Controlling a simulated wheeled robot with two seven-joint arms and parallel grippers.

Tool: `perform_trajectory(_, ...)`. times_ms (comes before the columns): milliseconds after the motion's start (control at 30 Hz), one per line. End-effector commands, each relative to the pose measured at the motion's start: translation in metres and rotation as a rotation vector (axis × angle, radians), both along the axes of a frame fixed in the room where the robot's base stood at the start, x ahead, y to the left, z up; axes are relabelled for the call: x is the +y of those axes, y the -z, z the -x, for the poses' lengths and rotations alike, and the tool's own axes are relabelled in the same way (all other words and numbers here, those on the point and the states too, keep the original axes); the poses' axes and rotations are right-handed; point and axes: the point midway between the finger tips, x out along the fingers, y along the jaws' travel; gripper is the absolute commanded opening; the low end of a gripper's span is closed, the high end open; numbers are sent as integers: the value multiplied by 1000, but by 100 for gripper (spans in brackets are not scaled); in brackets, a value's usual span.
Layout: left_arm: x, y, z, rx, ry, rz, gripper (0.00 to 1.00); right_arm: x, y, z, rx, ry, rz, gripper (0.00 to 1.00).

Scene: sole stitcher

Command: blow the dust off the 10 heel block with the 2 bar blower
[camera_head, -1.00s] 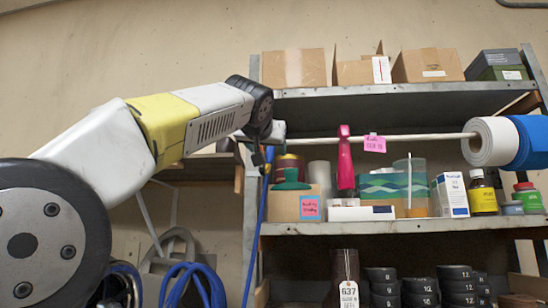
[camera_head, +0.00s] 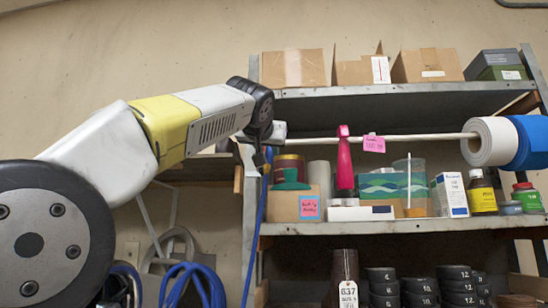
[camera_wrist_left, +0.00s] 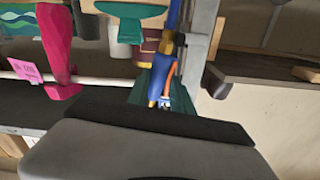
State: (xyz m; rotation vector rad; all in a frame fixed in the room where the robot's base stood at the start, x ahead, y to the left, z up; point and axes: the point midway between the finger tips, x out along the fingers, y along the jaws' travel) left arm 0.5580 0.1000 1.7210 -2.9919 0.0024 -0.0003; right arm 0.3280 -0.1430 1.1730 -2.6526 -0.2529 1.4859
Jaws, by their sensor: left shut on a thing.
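My left gripper (camera_head: 258,150) is in front of the shelf's left post and is shut on a small blower, mostly hidden by the wrist. A blue hose (camera_head: 256,225) hangs down from it. The left wrist view shows a blue and orange part of the blower (camera_wrist_left: 166,80) beyond the dark gripper body; no pressure marking is readable. Dark round heel blocks stand in stacks at the lower right; the middle stack (camera_head: 419,287) seems to read 10, beside stacks reading 8 (camera_head: 382,275) and 12 (camera_head: 456,272). The gripper is up and left of them, apart. My right gripper is out of view.
A pale rod with rolls (camera_head: 492,140) crosses above. A brown cylinder with a 637 tag (camera_head: 348,294) stands left of the blocks. Blue hose coils (camera_head: 190,285) hang at left.

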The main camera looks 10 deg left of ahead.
Motion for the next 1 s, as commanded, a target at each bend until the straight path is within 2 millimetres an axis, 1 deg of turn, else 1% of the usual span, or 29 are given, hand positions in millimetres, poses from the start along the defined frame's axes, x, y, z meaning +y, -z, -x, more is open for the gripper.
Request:
perform_trajectory(33,5,0,-1,1,-11,-4,0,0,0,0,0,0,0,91)
perform_trajectory(467,7,-1,-1,1,-16,-6,0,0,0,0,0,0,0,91)
perform_trajectory(800,8,-13,0,-4,-18,-7,0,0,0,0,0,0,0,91)
perform_trajectory(1000,8,-14,0,-4,-19,-8,0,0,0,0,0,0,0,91)
